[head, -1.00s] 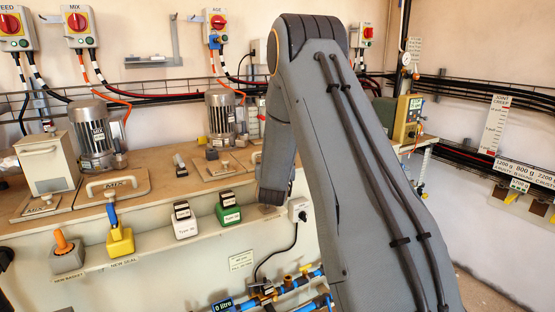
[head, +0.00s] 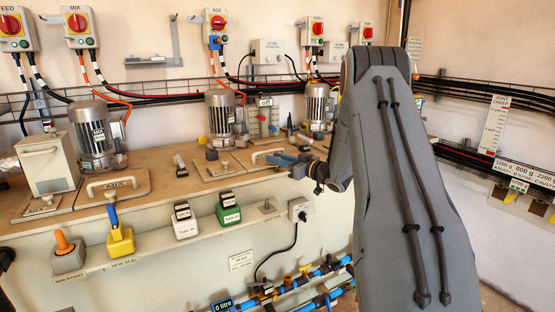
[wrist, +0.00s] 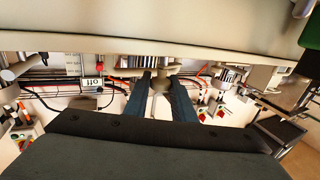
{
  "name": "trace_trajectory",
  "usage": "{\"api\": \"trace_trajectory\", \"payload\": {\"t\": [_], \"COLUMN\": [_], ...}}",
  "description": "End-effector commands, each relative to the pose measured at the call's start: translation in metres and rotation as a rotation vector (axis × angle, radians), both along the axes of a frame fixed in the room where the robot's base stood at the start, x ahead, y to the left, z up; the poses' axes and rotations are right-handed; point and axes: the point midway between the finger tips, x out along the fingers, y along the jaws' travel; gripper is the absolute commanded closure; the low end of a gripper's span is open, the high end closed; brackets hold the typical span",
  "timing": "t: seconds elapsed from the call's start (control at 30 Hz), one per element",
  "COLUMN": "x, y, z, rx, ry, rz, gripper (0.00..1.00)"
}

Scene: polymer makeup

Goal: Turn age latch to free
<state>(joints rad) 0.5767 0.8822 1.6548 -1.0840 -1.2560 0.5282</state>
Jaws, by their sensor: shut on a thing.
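My gripper (head: 277,158) has blue fingers and reaches left over the bench beside a lid handle (head: 258,153). In the wrist view my gripper (wrist: 161,80) is shut on a small pale grey piece (wrist: 160,89). I cannot tell for sure whether this piece is the age latch. The AGE switch box (head: 217,24), with a red knob and a blue part below it, is on the wall. A silver motor (head: 220,115) stands below it. A small yellow tab (head: 203,140) shows at that motor's left foot.
The MIX lid (head: 137,186) with its handle and another motor (head: 92,130) are at the left. Type boxes (head: 184,221) and a yellow seal holder (head: 120,243) stand on the front ledge. Cables and blue pipes (head: 290,290) run below the bench.

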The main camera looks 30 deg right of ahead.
Motion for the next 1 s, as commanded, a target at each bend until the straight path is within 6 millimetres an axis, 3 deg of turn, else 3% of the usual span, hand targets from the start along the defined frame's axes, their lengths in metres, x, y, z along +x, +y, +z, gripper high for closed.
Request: {"api": "trace_trajectory", "payload": {"t": [0.5, 1.0], "x": [0.0015, 0.0013], "y": [-0.0011, -0.0003], "z": [0.0001, 0.0026], "rx": [-0.003, -0.001], "ry": [-0.004, -0.005], "rz": [0.345, 0.413], "gripper": [0.99, 0.99]}}
